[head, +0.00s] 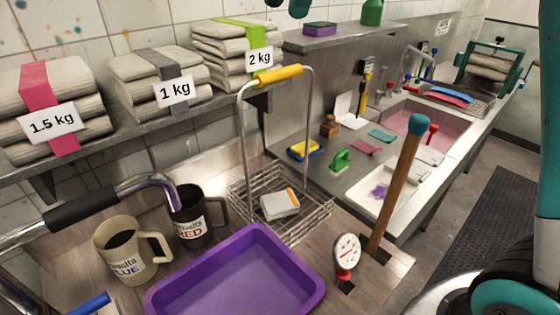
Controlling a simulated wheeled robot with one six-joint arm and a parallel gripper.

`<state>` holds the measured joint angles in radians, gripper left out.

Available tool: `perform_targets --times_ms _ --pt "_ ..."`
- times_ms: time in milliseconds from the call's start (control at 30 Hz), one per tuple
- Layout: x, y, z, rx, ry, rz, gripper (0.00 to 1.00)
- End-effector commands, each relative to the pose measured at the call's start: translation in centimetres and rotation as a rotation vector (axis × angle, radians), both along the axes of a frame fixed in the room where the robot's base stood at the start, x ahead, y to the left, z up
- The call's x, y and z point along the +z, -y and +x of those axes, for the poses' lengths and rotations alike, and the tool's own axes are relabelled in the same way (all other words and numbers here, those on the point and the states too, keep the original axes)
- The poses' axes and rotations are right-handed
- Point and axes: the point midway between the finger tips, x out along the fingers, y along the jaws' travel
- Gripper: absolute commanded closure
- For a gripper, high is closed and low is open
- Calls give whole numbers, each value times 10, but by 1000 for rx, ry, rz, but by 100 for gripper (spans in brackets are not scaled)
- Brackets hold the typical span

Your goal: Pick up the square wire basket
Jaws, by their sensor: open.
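The square wire basket (240,196) is an open metal wire cage with a tall wire handle and a yellow grip (278,75). It stands on the steel counter behind the purple tray (238,272). A small pale block with an orange stripe (280,204) is inside it. The tips of what looks like my gripper (287,5) show as dark teal shapes at the top edge, apart and with nothing seen between them. They are higher in the picture than the basket's handle and apart from it. The rest of the gripper is cut off.
A beige mug (122,250) and a black mug (188,222) stand left of the basket. A shelf (130,122) with folded cloth stacks is behind. A dial gauge (346,252) and a wooden stick with a teal tip (398,185) stand to the right, before the pink sink (432,122).

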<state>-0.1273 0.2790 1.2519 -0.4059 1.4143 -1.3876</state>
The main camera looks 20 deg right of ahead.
Motion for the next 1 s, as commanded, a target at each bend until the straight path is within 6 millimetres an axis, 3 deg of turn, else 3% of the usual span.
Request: perform_targets --times_ms 100,600,867,1000 --pt "2 3 7 37 6 -16 43" --pt "-94 -3 25 40 6 -18 43" --pt "-114 -4 28 40 7 -18 43" --pt "-133 -4 30 39 4 -18 43"
